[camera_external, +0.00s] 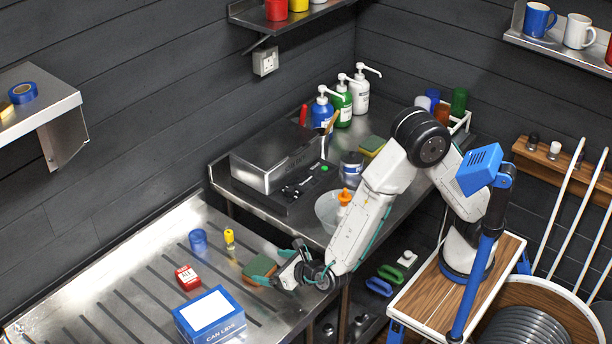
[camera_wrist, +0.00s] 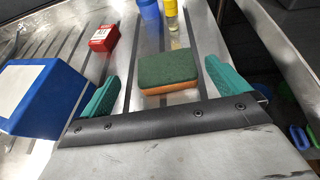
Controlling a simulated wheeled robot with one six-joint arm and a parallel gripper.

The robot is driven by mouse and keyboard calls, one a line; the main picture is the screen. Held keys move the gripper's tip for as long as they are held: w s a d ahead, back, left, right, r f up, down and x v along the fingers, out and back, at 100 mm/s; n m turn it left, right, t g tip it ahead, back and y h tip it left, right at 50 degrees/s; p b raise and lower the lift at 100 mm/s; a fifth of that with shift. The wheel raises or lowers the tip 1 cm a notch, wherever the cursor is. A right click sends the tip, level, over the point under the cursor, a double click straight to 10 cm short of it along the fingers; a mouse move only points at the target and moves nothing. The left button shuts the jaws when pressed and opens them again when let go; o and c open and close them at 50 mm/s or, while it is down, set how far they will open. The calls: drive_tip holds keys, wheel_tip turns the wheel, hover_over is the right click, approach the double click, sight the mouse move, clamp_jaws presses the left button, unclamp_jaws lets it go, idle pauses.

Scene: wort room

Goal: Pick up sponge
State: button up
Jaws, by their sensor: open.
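A sponge (camera_wrist: 168,72) with a green top and an orange underside lies flat on the grooved steel drainboard. In the external view the sponge (camera_external: 260,268) is at the right part of the drainboard, just left of my gripper (camera_external: 284,266). My gripper also shows in the wrist view (camera_wrist: 160,85), with its two teal fingers wide apart. The sponge lies between the fingers, with a gap on both sides, and no contact shows. Its near edge is close to the dark bar of the gripper. The gripper is open and empty.
A blue CAN LIDS box (camera_external: 209,318) stands close to the left finger. A red tin (camera_external: 187,277), a blue cup (camera_external: 198,240) and a yellow-capped bottle (camera_external: 229,240) stand farther back. The steel counter (camera_external: 225,184) edge is to the right. A second sponge (camera_external: 372,146) lies on that counter.

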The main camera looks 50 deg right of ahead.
sight(258, 266)
drive_tip(key=shift+w+f, duration=0.1)
drive_tip(key=shift+f, duration=0.4)
drive_tip(key=shift+w+f, duration=0.2)
drive_tip(key=shift+w, duration=0.1)
drive_tip(key=x, duration=0.7)
drive_tip(key=shift+d+f, duration=0.15)
drive_tip(key=shift+d, duration=0.1)
drive_tip(key=c, duration=0.8)
